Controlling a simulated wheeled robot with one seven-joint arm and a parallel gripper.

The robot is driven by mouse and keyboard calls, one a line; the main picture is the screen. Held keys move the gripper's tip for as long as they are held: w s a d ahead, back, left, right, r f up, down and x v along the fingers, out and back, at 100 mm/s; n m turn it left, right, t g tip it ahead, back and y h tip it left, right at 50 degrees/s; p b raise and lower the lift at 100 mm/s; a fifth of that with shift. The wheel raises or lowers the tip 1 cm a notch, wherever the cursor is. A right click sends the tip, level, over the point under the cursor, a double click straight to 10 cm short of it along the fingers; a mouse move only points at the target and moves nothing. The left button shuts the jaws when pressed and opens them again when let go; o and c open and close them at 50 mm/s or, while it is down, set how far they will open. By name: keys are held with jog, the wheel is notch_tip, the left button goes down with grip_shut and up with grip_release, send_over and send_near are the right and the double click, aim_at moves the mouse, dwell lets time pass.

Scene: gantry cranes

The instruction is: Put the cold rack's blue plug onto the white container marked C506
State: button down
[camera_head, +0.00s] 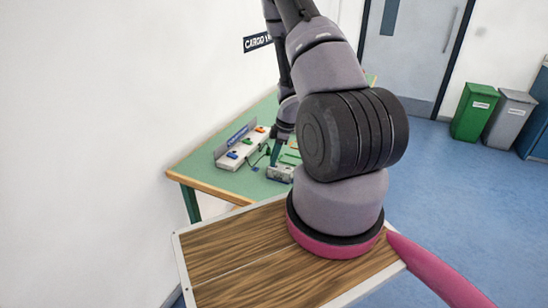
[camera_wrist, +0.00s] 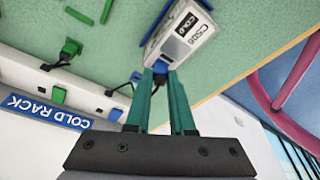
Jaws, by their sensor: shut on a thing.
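The white container marked C506 (camera_wrist: 184,38) lies on the green table, close ahead of my fingertips. It also shows in the head view (camera_head: 281,173). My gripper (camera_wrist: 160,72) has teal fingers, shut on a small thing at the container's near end. I take it for the blue plug; the fingers mostly hide it, and I cannot tell whether it is seated. A black cable shows beside the fingertips. The white cold rack (camera_wrist: 88,98) is to the left, its blue label upside down.
A green plug (camera_wrist: 70,49) with a black cable lies near the rack. Another green piece (camera_wrist: 79,15) lies on the table (camera_head: 205,173). The table's wooden edge runs close by the container. A wall stands left; green and grey bins (camera_head: 474,110) stand far right on clear floor.

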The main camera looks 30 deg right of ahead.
jog(key=shift+c, duration=1.1)
grip_release()
jog(key=shift+r, duration=3.5)
